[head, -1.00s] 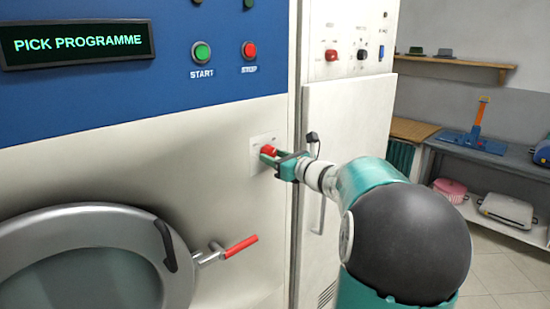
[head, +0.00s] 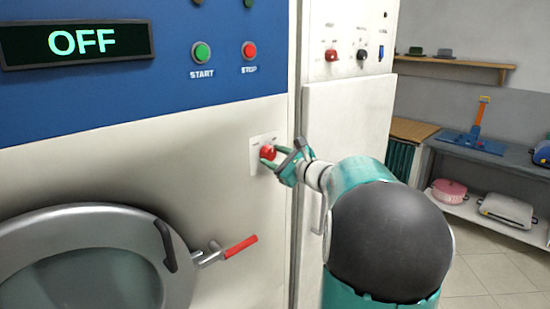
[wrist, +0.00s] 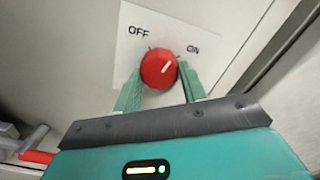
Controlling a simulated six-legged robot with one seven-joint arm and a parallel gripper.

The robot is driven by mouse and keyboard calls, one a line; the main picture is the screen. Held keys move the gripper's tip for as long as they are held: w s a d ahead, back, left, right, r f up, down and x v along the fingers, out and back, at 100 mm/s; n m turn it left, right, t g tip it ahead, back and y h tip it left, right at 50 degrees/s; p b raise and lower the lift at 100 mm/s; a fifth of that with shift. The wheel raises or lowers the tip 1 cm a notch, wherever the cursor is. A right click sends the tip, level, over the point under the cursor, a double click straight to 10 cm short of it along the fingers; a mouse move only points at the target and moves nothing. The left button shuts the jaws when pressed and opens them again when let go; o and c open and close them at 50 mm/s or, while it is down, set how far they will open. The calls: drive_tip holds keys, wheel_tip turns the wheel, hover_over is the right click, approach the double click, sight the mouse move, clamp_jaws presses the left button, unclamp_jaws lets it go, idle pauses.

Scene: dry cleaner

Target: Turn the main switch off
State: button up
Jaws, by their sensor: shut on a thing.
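The main switch is a red round knob (head: 268,152) on a white plate on the machine's front; it also shows in the wrist view (wrist: 158,69). The plate (wrist: 133,50) is marked OFF on the left and ON on the right. The knob's white line slants up and right in the wrist view. My gripper (head: 275,161) is shut on the knob, with one green finger on each side, as the wrist view also shows (wrist: 160,82). The display (head: 78,43) reads OFF.
A green START button (head: 201,52) and a red STOP button (head: 249,50) are above the switch. The round door (head: 88,220) and a red-handled lever (head: 240,246) are below left. A cabinet (head: 345,120) stands to the right, with shelves beyond it.

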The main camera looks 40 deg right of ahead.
drive_tip(key=n, duration=1.1)
drive_tip(key=shift+d+n, duration=0.1)
drive_tip(key=shift+n, duration=0.3)
idle(0.3)
drive_tip(key=o, duration=1)
drive_tip(key=shift+r, duration=0.1)
drive_tip(key=shift+c, duration=0.2)
drive_tip(key=shift+s, duration=0.1)
drive_tip(key=s, duration=1.3)
drive_tip(key=shift+s+d, duration=0.2)
drive_tip(key=shift+s, duration=0.15)
